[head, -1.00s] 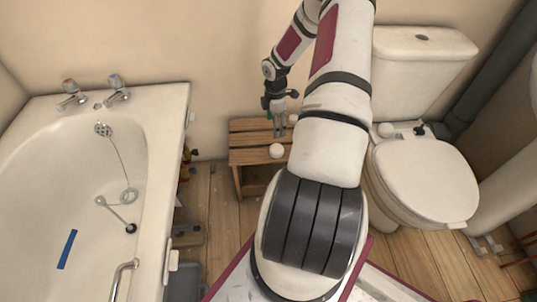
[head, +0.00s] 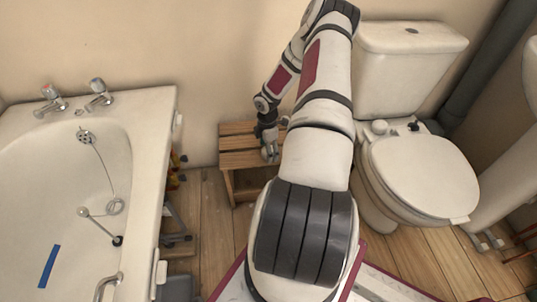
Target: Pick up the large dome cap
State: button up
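A wooden slatted stool (head: 236,160) stands against the back wall between the bathtub and the toilet. My gripper (head: 270,156) is low over the right part of the stool top, its fingers pointing down. The fingers are at the spot where a small white dome cap lies on the stool in the earlier frame. The cap is now mostly or wholly hidden by the fingers. It is too small to tell whether they are closed on it. Another small white rounded piece (head: 380,127) sits on the toilet behind the lid.
The white bathtub (head: 140,150) is on the left, with a blue strip (head: 49,266) inside. The toilet (head: 418,175) is close on the right of the stool, with a small black object (head: 413,126) behind its lid. Wooden floor in front of the stool is clear.

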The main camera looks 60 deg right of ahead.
jog(key=shift+f, duration=0.25)
jog(key=c, duration=0.9)
jog(key=shift+r, duration=0.15)
